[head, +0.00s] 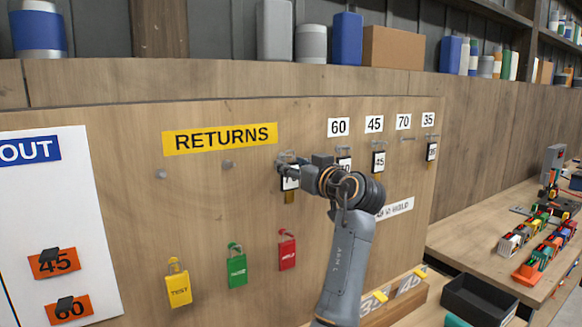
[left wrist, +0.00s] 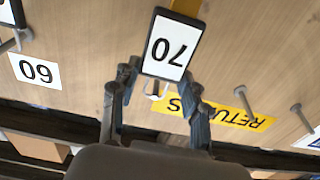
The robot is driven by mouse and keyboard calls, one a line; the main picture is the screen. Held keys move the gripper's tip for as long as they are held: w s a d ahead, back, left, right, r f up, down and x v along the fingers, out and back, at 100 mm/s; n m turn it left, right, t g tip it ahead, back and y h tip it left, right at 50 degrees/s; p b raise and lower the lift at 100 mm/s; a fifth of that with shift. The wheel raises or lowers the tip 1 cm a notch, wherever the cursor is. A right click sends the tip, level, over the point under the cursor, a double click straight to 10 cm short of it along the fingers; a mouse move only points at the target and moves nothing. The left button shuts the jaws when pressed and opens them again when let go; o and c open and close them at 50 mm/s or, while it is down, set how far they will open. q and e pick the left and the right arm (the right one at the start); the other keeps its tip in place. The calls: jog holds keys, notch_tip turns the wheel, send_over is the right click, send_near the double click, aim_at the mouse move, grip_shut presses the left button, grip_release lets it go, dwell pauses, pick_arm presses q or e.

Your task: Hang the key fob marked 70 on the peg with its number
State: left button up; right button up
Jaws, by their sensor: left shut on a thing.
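The 70 fob (head: 290,182) has a white face in a black frame and a brass-coloured key below. In the left wrist view the 70 fob (left wrist: 168,48) appears upside down. My left gripper (head: 288,162) is shut at its top, right of the RETURNS sign; it shows in the left wrist view (left wrist: 158,92). A bit of metal shows between the fingers; I cannot tell whether the fob is on a returns peg. The 70 label (head: 403,121) is above a bare peg (head: 407,138) on the right. My right gripper is not in view.
Fobs hang under labels 60, 45 (head: 379,161) and 35 (head: 431,151), beside the bare peg. Two empty pegs (head: 160,174) (head: 228,165) are under the RETURNS sign (head: 219,138).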

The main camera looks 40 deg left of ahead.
pick_arm(q)
jog(key=shift+s+d+r, duration=0.15)
jog(key=shift+s+d, duration=0.05)
jog(key=shift+d, duration=0.35)
jog(key=shift+s+d+r, duration=0.15)
jog(key=shift+d+r, duration=0.05)
jog(key=shift+d, duration=0.4)
jog(key=shift+s+d+r, duration=0.15)
jog(key=shift+s+d, duration=0.05)
jog(key=shift+d, duration=0.35)
jog(key=b+v, duration=0.1)
jog(key=v, duration=0.4)
dwell(0.5)
